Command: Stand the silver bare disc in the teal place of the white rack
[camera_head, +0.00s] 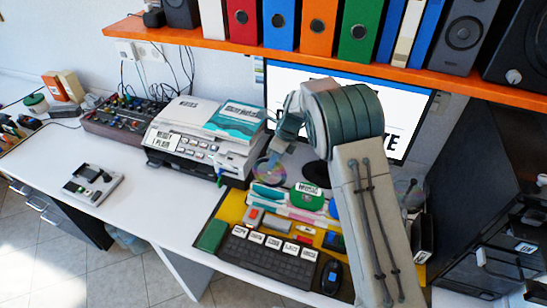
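A silver disc (268,171) with a rainbow sheen shows upright or tilted just below my gripper (272,151). The gripper is small and partly hidden by my own wrist, so I cannot tell whether its fingers are shut on the disc. Right of the disc, low white and teal pieces (285,199) with pink strips and a labelled front lie at the back of the yellow mat. They may be the white rack, but its slots are too small to tell apart. My forearm hides what lies right of them. Another shiny disc (408,190) shows partly right of my arm.
A white printer (195,140) with a teal booklet stands left of the gripper. A keyboard (268,258) and mouse (331,277) lie in front. A monitor (400,105) stands behind, under an orange shelf (230,45). The white desk left of the mat (232,212) has free room.

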